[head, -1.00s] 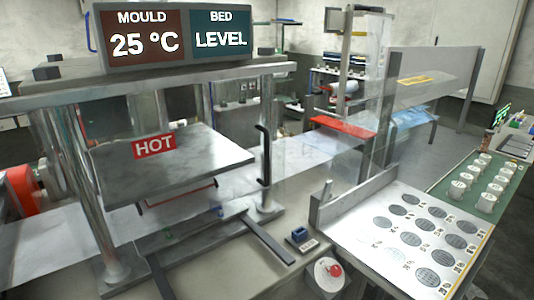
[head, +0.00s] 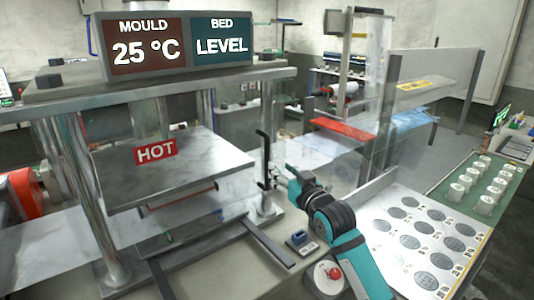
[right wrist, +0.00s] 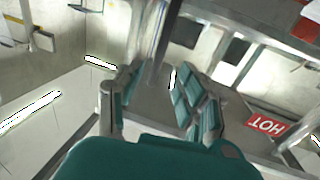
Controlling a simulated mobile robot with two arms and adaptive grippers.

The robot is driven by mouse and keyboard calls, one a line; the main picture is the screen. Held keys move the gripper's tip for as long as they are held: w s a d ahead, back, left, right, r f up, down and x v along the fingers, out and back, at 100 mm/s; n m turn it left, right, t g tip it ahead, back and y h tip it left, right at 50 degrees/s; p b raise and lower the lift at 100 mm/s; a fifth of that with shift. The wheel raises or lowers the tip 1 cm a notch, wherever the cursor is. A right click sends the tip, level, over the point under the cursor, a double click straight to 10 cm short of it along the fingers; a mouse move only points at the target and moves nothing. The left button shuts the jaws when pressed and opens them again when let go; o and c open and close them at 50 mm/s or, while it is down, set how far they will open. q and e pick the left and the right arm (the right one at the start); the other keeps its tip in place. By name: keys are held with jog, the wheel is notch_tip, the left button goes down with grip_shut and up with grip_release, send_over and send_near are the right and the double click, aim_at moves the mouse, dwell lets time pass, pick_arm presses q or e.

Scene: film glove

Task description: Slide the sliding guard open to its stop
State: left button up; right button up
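The sliding guard is a clear panel across the front of the press, and its edges are hard to make out. Its black upright handle (head: 264,158) stands near the press's right front post. My right gripper (head: 280,180) is just right of the handle's lower part, with its arm coming in from the lower right. In the right wrist view the gripper (right wrist: 155,100) has its fingers spread, with a dark upright bar beyond the gap between them. I cannot tell whether it touches the handle. My left gripper is out of view.
The press's steel plate bears a red HOT sign (head: 155,150). A signboard (head: 180,45) reads 25 °C and LEVEL. A white board with grey discs (head: 430,235) lies to the right.

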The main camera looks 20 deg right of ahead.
aim_at(268, 158)
jog(key=w, duration=0.3)
jog(key=w+a+p, duration=0.1)
jog(key=w, duration=0.2)
jog(key=w+p, duration=0.1)
jog(key=w, duration=0.2)
jog(key=shift+w+a, duration=0.25)
grip_shut()
jog(key=shift+w+f, duration=0.1)
jog(key=shift+f, duration=0.05)
